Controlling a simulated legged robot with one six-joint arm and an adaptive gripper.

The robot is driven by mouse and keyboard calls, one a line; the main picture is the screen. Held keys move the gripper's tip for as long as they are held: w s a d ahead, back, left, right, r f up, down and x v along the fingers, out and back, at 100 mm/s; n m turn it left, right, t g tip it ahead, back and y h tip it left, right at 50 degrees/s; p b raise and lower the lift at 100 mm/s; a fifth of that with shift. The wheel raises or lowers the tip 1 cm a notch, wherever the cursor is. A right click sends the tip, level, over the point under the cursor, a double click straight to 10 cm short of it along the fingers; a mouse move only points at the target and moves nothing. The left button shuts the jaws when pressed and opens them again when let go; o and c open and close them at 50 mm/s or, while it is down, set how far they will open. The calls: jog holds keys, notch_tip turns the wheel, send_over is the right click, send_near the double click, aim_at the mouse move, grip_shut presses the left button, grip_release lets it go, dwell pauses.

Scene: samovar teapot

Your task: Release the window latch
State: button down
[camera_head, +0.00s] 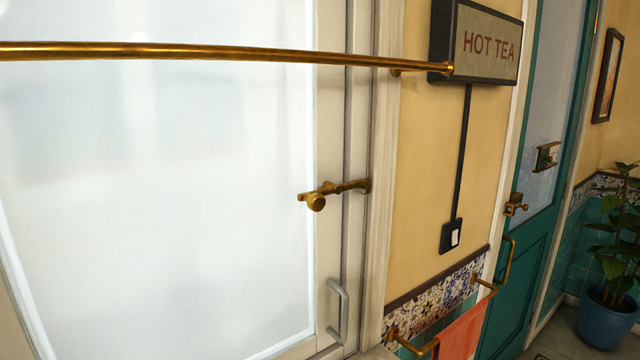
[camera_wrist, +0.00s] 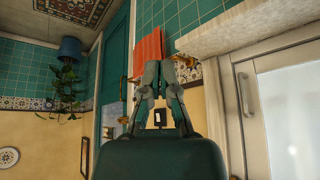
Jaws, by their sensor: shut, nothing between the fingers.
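A brass window latch (camera_head: 345,187) with a round knob sits across the edge of the white window frame in the head view. Its bar lies nearly level, reaching the fixed frame on the right. The frosted window (camera_head: 170,190) appears closed; part of it also shows at the right of the wrist view (camera_wrist: 290,115). My gripper (camera_wrist: 163,65) shows only in the wrist view, its fingers together and empty. That view is upside down, and the latch cannot be made out in it. My gripper is apart from the window.
A brass rail (camera_head: 220,52) runs across the upper window. A grey pull handle (camera_head: 338,312) is below the latch. A red towel (camera_head: 462,332) hangs on a brass rail to the right. A HOT TEA sign (camera_head: 487,45), a teal door (camera_head: 525,250) and a potted plant (camera_head: 608,315) stand further right.

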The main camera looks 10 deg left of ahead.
jog(key=w+a+r+n+y, duration=0.2)
jog(key=a+r, duration=0.5)
jog(key=r, duration=0.5)
jog(key=w+a+r+n+t+y, duration=0.1)
jog(key=w+a+r+n+y, duration=0.1)
jog(key=w+a+r+n, duration=0.2)
jog(key=w+a+r+n+y, duration=0.3)
jog(key=a+r, duration=0.7)
jog(key=r, duration=1)
jog(key=shift+w+r+n+t, duration=0.15)
jog(key=shift+w+n+t, duration=0.35)
jog(key=shift+w, duration=0.55)
send_near(308, 195)
jog(key=w+a, duration=0.2)
jog(key=a, duration=0.1)
jog(key=f, duration=0.1)
jog(key=w+f, duration=0.1)
jog(key=f, duration=0.1)
jog(key=shift+w, duration=0.25)
